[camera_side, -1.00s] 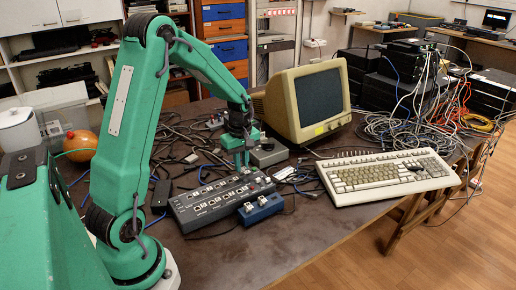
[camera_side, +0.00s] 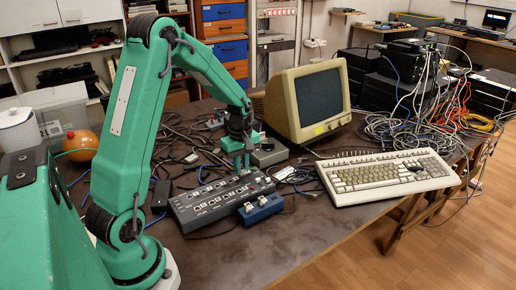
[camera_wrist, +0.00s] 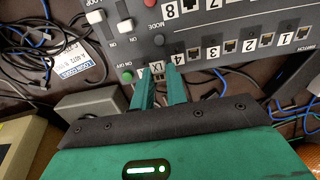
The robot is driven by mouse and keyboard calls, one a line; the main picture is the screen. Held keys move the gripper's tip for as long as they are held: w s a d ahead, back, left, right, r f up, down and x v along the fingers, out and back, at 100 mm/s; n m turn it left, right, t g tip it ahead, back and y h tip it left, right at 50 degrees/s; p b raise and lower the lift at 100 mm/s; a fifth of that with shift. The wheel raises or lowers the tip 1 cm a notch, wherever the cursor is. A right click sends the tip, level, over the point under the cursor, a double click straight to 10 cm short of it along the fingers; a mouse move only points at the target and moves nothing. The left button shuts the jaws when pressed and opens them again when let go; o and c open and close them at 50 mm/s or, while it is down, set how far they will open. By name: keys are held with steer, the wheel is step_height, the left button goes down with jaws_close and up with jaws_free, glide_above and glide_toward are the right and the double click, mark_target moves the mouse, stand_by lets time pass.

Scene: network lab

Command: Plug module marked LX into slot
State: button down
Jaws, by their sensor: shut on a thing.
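My gripper (camera_wrist: 160,88) is shut on a small module marked LX (camera_wrist: 157,71), whose white label shows between the green fingertips in the wrist view. The module is at the edge of a dark grey switch box (camera_wrist: 205,22) with numbered ports. The fingers hide most of the module and whatever lies beneath it, so I cannot tell whether it sits in a slot. In the side view my gripper (camera_side: 243,162) points down at the far right end of the switch box (camera_side: 197,212). The module itself is too small to make out there.
A blue holder (camera_side: 262,208) with small pale pieces stands in front of the switch box. A grey box with a dark knob (camera_side: 268,153), a beige monitor (camera_side: 308,103) and a keyboard (camera_side: 388,176) are close by. Loose cables lie behind. The table's front is clear.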

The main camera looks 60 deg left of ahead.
steer(key=c, duration=1.3)
jaws_free()
steer(key=shift+r, duration=3.85)
steer(key=s+d+r+m+t, duration=0.2)
steer(key=s+d+r+m, duration=0.1)
steer(key=s+d+m, duration=0.2)
steer(key=s+d+r+m+t, duration=0.1)
steer(key=s+d+r+m, duration=0.3)
steer(key=d+m, duration=0.3)
steer(key=s+d+r+m+t, duration=0.2)
steer(key=s+d+r+m, duration=0.2)
steer(key=s+d+m, duration=0.2)
steer(key=shift+s+d+r+t, duration=0.2)
steer(key=shift+d+r+t, duration=0.05)
steer(key=shift+d+t, duration=0.1)
